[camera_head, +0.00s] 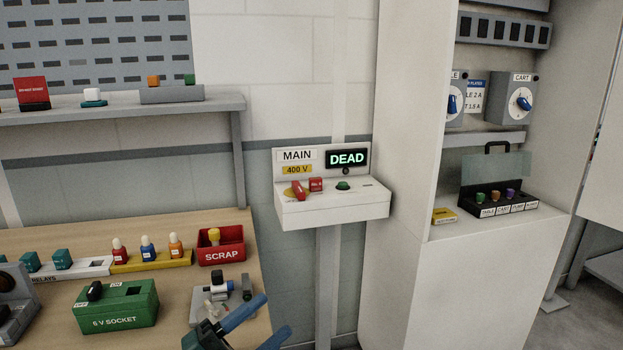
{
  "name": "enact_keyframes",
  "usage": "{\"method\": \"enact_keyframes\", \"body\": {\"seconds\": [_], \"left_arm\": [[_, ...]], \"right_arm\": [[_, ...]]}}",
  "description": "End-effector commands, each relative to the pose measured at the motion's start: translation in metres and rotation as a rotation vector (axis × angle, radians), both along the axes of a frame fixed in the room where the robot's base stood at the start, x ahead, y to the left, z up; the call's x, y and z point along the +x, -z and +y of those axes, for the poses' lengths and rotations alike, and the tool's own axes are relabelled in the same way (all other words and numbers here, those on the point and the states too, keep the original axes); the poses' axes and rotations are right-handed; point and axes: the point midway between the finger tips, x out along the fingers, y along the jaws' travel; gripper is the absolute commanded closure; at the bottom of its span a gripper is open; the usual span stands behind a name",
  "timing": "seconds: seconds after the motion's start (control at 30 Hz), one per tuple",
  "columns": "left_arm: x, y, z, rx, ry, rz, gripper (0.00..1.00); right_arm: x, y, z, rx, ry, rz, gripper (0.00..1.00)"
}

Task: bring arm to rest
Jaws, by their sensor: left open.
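My left gripper (274,315) comes in at the bottom of the head view, with two blue fingers spread apart and nothing between them. It is at the right front edge of the wooden bench (180,226), beside a small grey holder (240,311) with fittings on it. Part of its body is cut off by the bottom edge of the picture. My right gripper is not in view.
A green 6 V socket box (118,310) and a red scrap bin (221,253) stand on the bench. The MAIN panel (332,208) on its post reads DEAD. A white cabinet (485,262) stands to the right. Space between bench and post looks free.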

Motion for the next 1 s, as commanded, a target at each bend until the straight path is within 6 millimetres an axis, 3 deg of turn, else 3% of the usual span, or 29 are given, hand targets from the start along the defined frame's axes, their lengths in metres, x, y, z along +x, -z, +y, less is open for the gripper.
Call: {"method": "enact_keyframes", "body": {"seconds": [0.17, 0.3, 0.4, 0.5, 0.6, 1.0], "left_arm": [[-0.02, 0.099, 0.041, -0.313, -0.292, 0.594, 0.47], [-0.069, 0.183, 0.064, -0.461, -0.479, 1.023, 0.47], [-0.107, 0.223, 0.069, -0.519, -0.562, 1.246, 0.47], [-0.136, 0.247, 0.071, -0.551, -0.613, 1.393, 0.47], [-0.152, 0.259, 0.071, -0.566, -0.637, 1.47, 0.47], [-0.157, 0.262, 0.071, -0.569, -0.643, 1.492, 0.47]], "right_arm": [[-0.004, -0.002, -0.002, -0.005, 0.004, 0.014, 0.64], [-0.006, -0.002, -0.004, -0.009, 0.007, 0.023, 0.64], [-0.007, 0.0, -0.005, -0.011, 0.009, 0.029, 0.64], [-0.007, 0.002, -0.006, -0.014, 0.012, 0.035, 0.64], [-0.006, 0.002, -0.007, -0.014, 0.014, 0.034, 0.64], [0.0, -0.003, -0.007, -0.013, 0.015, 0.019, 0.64]]}}
